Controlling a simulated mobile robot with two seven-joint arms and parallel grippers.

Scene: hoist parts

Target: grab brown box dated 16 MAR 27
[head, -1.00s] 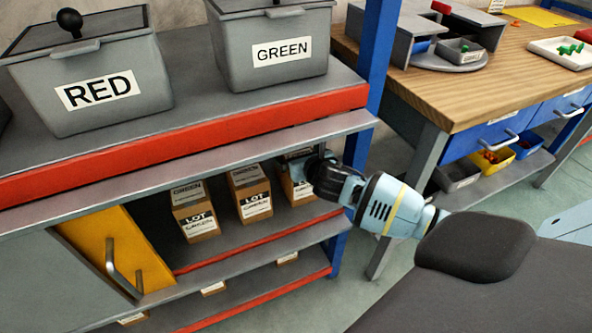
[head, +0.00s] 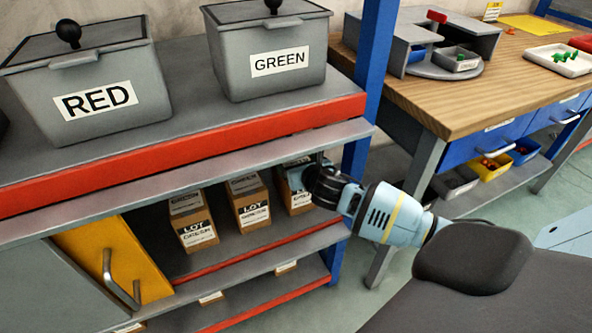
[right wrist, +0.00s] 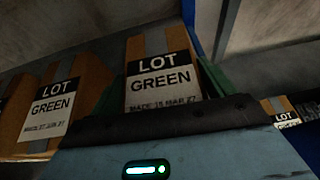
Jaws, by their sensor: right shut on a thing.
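Three brown boxes with white LOT GREEN labels stand on the shelf under the bench top: a left one (head: 193,222), a middle one (head: 250,202) and a right one (head: 298,201). My right gripper (head: 302,176) is shut on the right box. In the right wrist view this box (right wrist: 161,82) sits between the green fingers of my right gripper (right wrist: 160,95); its blurred date seems to read 16 MAR 27. A neighbouring box (right wrist: 50,108) at its left seems to read 27 JUN 27. My left gripper is not in view.
The bench top with its red edge (head: 190,149) overhangs the shelf closely. A blue post (head: 372,60) stands right of the held box. More boxes (head: 210,297) show on the lower shelf.

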